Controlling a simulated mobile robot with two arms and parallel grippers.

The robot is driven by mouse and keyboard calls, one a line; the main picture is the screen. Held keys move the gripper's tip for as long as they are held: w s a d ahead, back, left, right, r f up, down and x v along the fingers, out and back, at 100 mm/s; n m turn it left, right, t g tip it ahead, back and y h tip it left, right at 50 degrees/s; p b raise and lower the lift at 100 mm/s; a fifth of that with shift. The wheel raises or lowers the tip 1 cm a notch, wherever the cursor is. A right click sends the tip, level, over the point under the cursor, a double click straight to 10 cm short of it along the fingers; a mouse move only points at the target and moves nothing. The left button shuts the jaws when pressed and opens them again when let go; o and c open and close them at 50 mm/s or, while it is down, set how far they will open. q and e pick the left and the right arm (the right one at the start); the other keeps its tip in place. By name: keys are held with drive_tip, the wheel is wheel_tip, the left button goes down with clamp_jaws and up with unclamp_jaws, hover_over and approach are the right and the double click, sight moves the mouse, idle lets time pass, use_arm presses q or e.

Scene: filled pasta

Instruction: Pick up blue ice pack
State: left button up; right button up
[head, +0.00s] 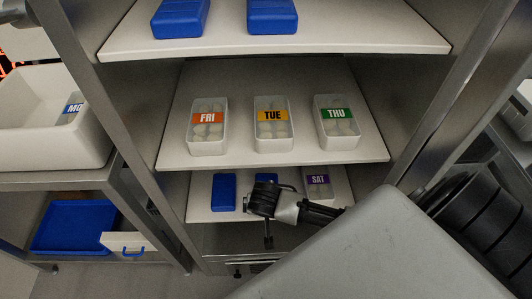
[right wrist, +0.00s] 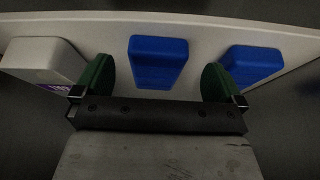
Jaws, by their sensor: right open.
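Two blue ice packs rest on the lowest shelf; the left one (head: 223,192) shows clearly in the head view, while the middle one (head: 266,179) is partly hidden behind my right gripper (head: 264,199). In the right wrist view the order is reversed: the middle ice pack (right wrist: 158,62) lies between the spread green fingers of my right gripper (right wrist: 158,78), just beyond their tips, and the other ice pack (right wrist: 253,64) is on the right, partly behind a finger. My right gripper is open and empty. My left gripper is not in view.
A white SAT container (head: 318,182) stands beside the middle ice pack. The middle shelf (head: 230,166) above holds FRI (head: 208,130), TUE (head: 273,128) and THU (head: 337,125) containers. Two more blue packs (head: 272,16) lie on the top shelf. Metal posts (head: 450,90) flank the shelves.

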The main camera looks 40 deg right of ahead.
sight(264, 177)
drive_tip(key=shift+w+d, duration=0.75)
drive_tip(key=shift+w, duration=0.15)
drive_tip(key=shift+w+d, duration=0.35)
drive_tip(key=shift+w, duration=0.15)
drive_tip(key=shift+w+d, duration=0.45)
drive_tip(key=shift+w, duration=0.15)
drive_tip(key=shift+w+d, duration=0.4)
drive_tip(key=shift+w, duration=0.2)
drive_tip(key=x, duration=0.3)
drive_tip(key=shift+s+a+b, duration=0.1)
drive_tip(key=shift+s+b, duration=0.05)
drive_tip(key=shift+b, duration=0.2)
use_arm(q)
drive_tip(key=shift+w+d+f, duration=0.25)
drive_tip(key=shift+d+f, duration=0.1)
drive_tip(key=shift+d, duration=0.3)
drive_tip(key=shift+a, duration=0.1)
use_arm(e)
drive_tip(key=shift+c, duration=0.2)
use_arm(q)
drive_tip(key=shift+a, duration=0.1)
use_arm(e)
drive_tip(key=c, duration=1)
